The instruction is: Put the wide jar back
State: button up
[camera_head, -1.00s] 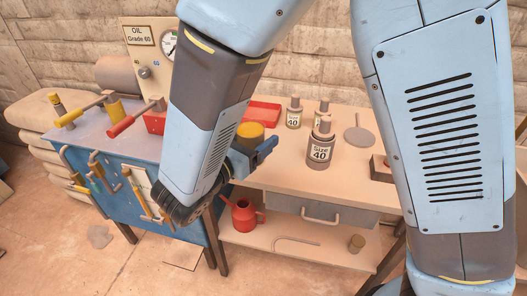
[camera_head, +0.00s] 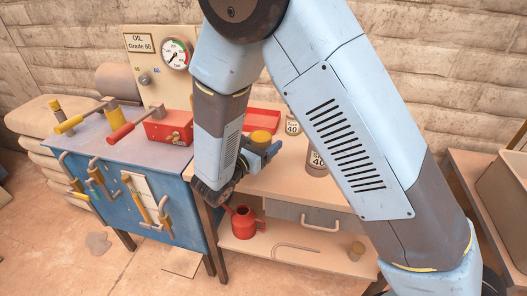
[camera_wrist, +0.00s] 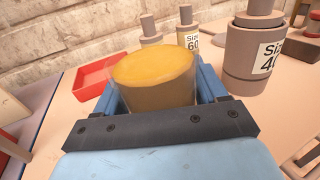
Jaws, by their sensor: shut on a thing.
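A wide jar (camera_wrist: 153,78) with yellow contents or a yellow top sits upright between the blue fingers of my gripper (camera_wrist: 160,98) in the wrist view. My gripper is shut on it from both sides. In the head view the jar (camera_head: 261,137) shows only its yellow top and part of its side, above the left part of the wooden bench (camera_head: 262,186). My gripper (camera_head: 266,147) partly hides it. I cannot tell whether the jar's base touches the bench top.
A red tray (camera_wrist: 96,75) lies behind and left of the jar. Grey "Size" canisters (camera_wrist: 254,58) stand to the right, with smaller ones (camera_wrist: 187,28) behind. A blue tool bench (camera_head: 125,165) adjoins on the left. A red can (camera_head: 243,222) stands on the lower shelf. My arm hides much of the bench.

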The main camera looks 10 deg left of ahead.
jog(key=shift+w+f, duration=0.25)
jog(key=shift+f, duration=1.5)
jog(key=o, duration=1.2)
jog(key=shift+f, duration=0.1)
jog(key=shift+o, duration=0.2)
jog(key=v, duration=1.2)
jog(key=shift+s, duration=0.1)
